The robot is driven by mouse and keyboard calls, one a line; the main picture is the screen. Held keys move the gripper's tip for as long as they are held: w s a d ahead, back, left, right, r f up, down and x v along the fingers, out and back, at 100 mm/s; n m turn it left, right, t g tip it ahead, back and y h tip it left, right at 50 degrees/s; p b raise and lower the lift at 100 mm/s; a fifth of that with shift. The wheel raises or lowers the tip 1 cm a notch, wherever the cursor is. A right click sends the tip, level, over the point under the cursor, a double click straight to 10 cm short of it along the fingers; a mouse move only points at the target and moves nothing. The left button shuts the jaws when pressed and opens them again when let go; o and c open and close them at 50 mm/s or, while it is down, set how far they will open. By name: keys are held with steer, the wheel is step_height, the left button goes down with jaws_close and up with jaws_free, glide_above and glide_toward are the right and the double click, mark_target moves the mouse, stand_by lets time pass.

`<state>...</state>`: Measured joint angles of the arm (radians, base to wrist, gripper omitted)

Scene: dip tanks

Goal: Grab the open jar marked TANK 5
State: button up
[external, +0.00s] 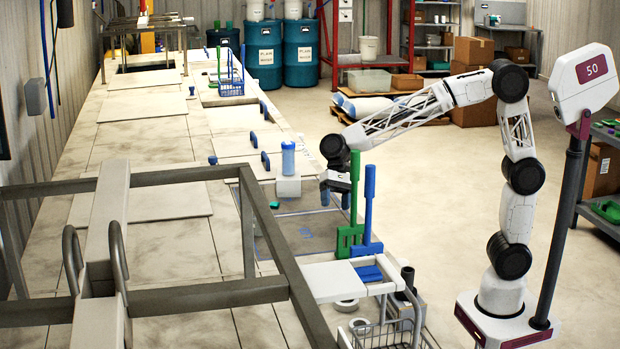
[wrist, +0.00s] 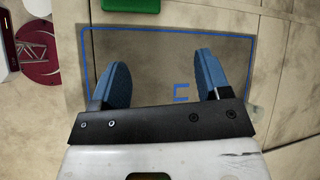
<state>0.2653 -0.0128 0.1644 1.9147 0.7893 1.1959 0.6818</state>
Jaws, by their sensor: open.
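No jar with a readable TANK 5 marking shows in either view. A blue upright cylinder (external: 288,160) stands on or behind a pale block (external: 288,188) on the bench, just left of my gripper; I cannot tell whether it is a jar. My gripper (external: 336,198) points down over the bench. In the wrist view my gripper (wrist: 164,80) has its two blue-padded fingers wide apart, with nothing between them. Below them is a dark panel (wrist: 150,50) outlined in blue, with a small blue mark (wrist: 181,93) that I cannot read.
Green (external: 351,235) and blue (external: 368,215) long-handled tools stand close right of my gripper. A grey metal frame (external: 200,296) crosses the foreground. A green object (wrist: 131,5) lies at the panel's far edge, and a round maroon item (wrist: 44,46) at left.

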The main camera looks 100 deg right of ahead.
steer(key=w+d+f+m+t+y, duration=0.15)
steer(key=w+d+m, duration=0.35)
steer(key=w, duration=0.6)
steer(key=m+t+y, duration=0.2)
steer(key=m+y, duration=0.1)
glide_toward(258, 236)
steer(key=r, duration=0.1)
steer(key=a+r, duration=0.1)
steer(key=r, duration=0.2)
steer(key=shift+w+a+r, duration=0.15)
steer(key=shift+w+a, duration=0.15)
steer(key=shift+w, duration=0.05)
steer(key=shift+a, duration=0.1)
steer(key=shift+x, duration=1.2)
steer(key=shift+w+a, duration=0.1)
steer(key=shift+x, duration=2.5)
steer(key=shift+c, duration=0.3)
steer(key=c, duration=0.9)
